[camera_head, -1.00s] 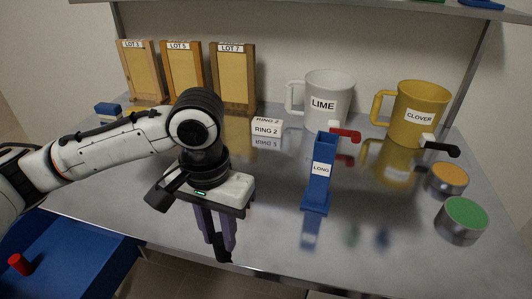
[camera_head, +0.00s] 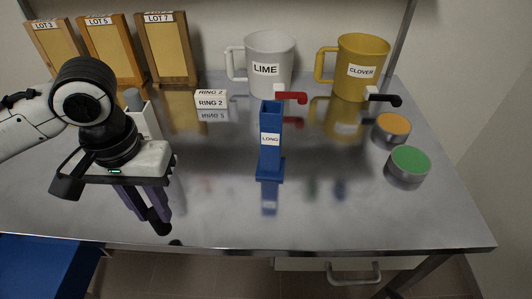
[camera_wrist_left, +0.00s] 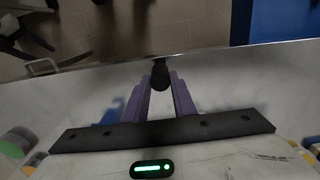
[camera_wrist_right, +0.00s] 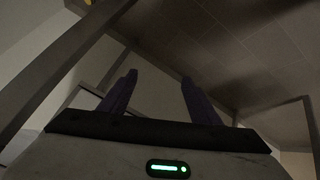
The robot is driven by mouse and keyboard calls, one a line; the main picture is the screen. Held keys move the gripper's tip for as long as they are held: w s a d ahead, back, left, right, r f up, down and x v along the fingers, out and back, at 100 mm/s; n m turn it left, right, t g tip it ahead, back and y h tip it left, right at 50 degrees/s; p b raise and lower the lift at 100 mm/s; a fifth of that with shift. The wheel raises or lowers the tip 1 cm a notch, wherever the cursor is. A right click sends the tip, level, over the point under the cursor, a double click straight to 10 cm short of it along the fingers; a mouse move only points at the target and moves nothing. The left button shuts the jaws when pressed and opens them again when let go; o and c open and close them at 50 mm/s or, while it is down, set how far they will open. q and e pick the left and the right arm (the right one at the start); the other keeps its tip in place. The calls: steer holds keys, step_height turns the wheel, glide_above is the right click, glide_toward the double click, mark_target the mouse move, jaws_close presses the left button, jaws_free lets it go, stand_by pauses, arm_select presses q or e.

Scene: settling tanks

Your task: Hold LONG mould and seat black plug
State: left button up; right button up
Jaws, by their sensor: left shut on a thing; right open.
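The blue LONG mould (camera_head: 270,150) stands upright on the metal table, a tall narrow column on a wider foot. My left gripper (camera_head: 147,208) is shut on the black plug (camera_head: 159,222), to the left of the mould and apart from it, near the table's front edge. The plug also shows between the purple fingers in the left wrist view (camera_wrist_left: 160,75); part of it is hidden by them. My right gripper (camera_wrist_right: 158,92) shows only in its own wrist view, with its fingers apart and nothing between them.
A white LIME mug (camera_head: 268,62) with a red tap lever (camera_head: 291,97) stands behind the mould. A yellow CLOVER mug (camera_head: 361,60) with a black lever stands right of it. Orange (camera_head: 392,125) and green (camera_head: 409,162) topped tins stand at right. RING 2 block (camera_head: 211,99) lies behind.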

steer(key=w+d+r+n+h, duration=0.1)
steer(key=d+r+n+h, duration=0.2)
steer(key=d, duration=0.6)
steer(key=w+d+r+n+g+h, duration=0.1)
steer(key=d+r+h, duration=0.3)
steer(key=d, duration=0.6)
steer(key=w+d+r+n+h, duration=0.2)
steer(key=d+r, duration=0.3)
steer(key=d, duration=0.4)
steer(key=w+a+r+h, duration=0.2)
steer(key=a+r+h, duration=0.25)
steer(key=r, duration=0.75)
steer(key=w+a+r+h, duration=0.1)
steer(key=a+r+h, duration=0.3)
steer(key=r, duration=0.8)
steer(key=n+t+y, duration=0.7)
steer(key=n+y, duration=1)
steer(key=n, duration=0.7)
glide_toward(270, 140)
steer(key=shift+h, duration=0.25)
steer(key=x, duration=1.2)
steer(key=shift+w+a+f, duration=0.1)
steer(key=shift+w, duration=0.15)
